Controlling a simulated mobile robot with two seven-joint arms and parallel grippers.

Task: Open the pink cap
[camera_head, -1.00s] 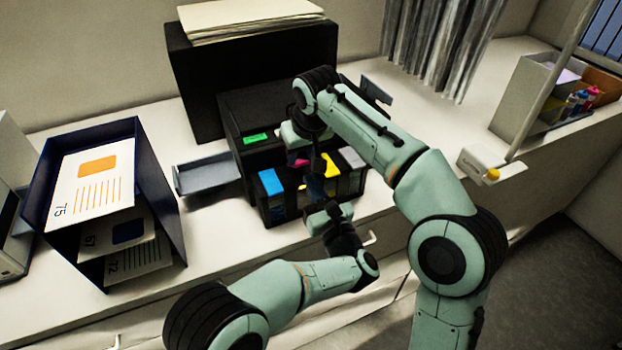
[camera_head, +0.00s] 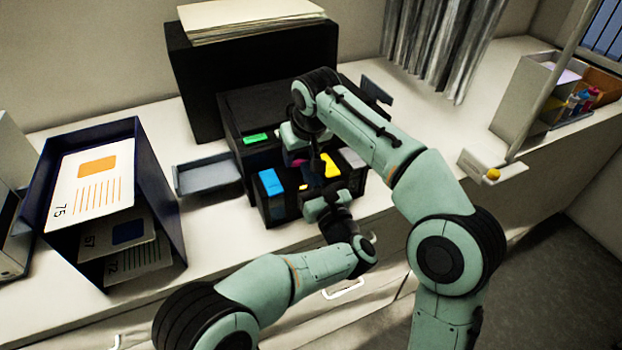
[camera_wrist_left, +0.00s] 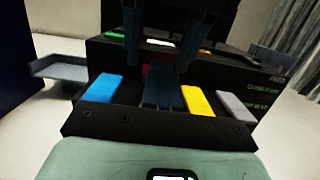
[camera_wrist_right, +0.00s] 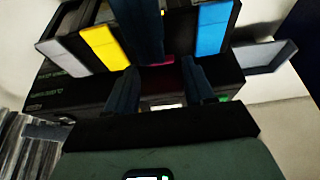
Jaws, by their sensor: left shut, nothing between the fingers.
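The pink cap (camera_head: 297,162) is on the front of the black ink printer, between the blue cap (camera_head: 270,182) and the yellow cap (camera_head: 331,165). It is mostly hidden by my grippers; a sliver shows in the left wrist view (camera_wrist_left: 146,71) and a dark magenta patch in the right wrist view (camera_wrist_right: 172,72). My left gripper (camera_wrist_left: 162,78) is shut and empty, its fingers in front of the pink cap. My right gripper (camera_wrist_right: 161,82) has its fingers apart above the cap, from the back. I cannot tell whether either gripper touches the cap.
A grey cap (camera_wrist_left: 236,105) sits right of the yellow one. A grey side tray (camera_head: 208,177) sticks out left of the printer. A dark blue paper box (camera_head: 165,215) stands at left. A black box with papers (camera_head: 250,15) stands behind.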

